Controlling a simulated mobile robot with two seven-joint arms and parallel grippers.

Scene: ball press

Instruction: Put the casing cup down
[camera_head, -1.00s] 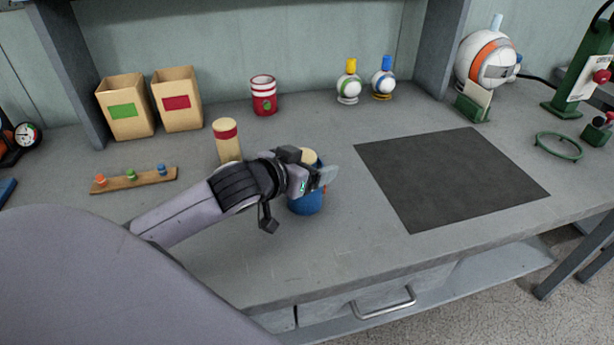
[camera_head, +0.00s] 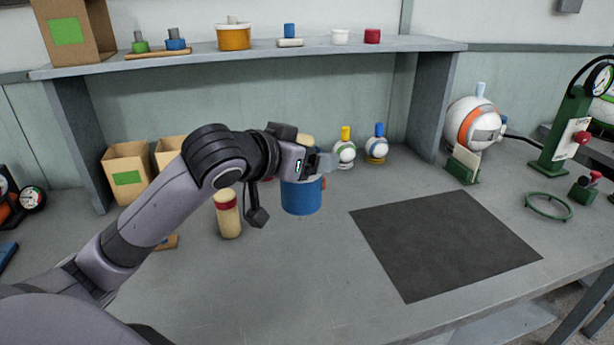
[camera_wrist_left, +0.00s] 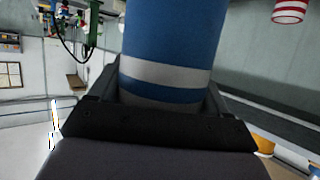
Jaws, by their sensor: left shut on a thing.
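The blue casing cup (camera_head: 302,198) is held by my left gripper (camera_head: 312,164) above the grey worktop, left of the dark mat (camera_head: 445,240). It looks roughly upright. A tan rounded top (camera_head: 305,139) shows above the fingers, apparently in the cup; the gripper hides where they meet. In the left wrist view the cup (camera_wrist_left: 170,40) is blue with a pale grey band and sits between the two fingers. My right gripper is not in view.
A tan cylinder with a red band (camera_head: 228,213) stands left of the cup. Two small round bottles, yellow-topped (camera_head: 345,153) and blue-topped (camera_head: 377,149), stand behind. A shelf (camera_head: 250,58) runs overhead. The dark mat and front worktop are clear.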

